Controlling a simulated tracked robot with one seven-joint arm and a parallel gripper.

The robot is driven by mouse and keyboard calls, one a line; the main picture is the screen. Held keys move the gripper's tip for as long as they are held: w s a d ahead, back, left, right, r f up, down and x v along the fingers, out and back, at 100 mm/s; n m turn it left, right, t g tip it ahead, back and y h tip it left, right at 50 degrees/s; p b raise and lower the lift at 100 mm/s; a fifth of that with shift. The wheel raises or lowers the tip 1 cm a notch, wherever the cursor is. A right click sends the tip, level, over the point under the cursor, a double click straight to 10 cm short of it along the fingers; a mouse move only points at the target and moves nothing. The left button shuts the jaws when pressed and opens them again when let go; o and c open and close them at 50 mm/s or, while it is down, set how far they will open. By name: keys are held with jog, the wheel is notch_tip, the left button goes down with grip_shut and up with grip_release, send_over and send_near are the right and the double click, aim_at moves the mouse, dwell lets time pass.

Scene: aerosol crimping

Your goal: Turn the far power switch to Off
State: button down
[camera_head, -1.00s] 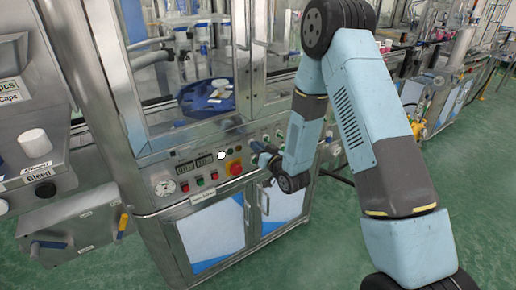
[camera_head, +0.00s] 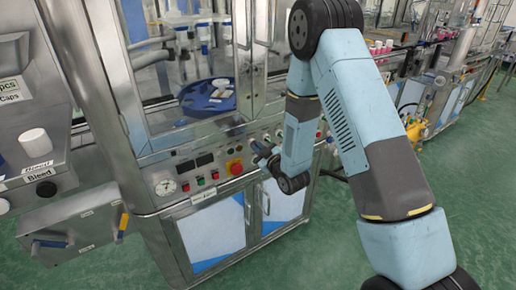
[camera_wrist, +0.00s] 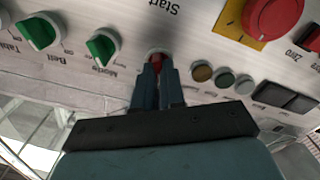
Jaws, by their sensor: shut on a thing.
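My gripper (camera_wrist: 157,78) is shut on a red switch knob (camera_wrist: 157,58) on the control panel in the wrist view, where the panel appears upside down. The fingers cover most of the knob, so its pointer and any label under them are hidden. In the head view my gripper (camera_head: 260,151) is at the panel, to the right of the red emergency button (camera_head: 235,167), and the knob is hidden behind it. Two digital displays (camera_head: 195,163) on the panel are dark. They also look dark in the wrist view (camera_wrist: 285,98).
Two green knobs (camera_wrist: 102,46) sit close to the held one. A large red button on a yellow plate (camera_wrist: 270,15) and several small round lamps (camera_wrist: 224,80) are also nearby. A gauge (camera_head: 164,187) sits at the panel's left. Glass doors and a blue turntable (camera_head: 207,97) are above.

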jog(key=shift+d+f, duration=0.1)
jog(key=shift+f, duration=0.05)
dwell(0.4)
jog(key=c, duration=1.2)
grip_release()
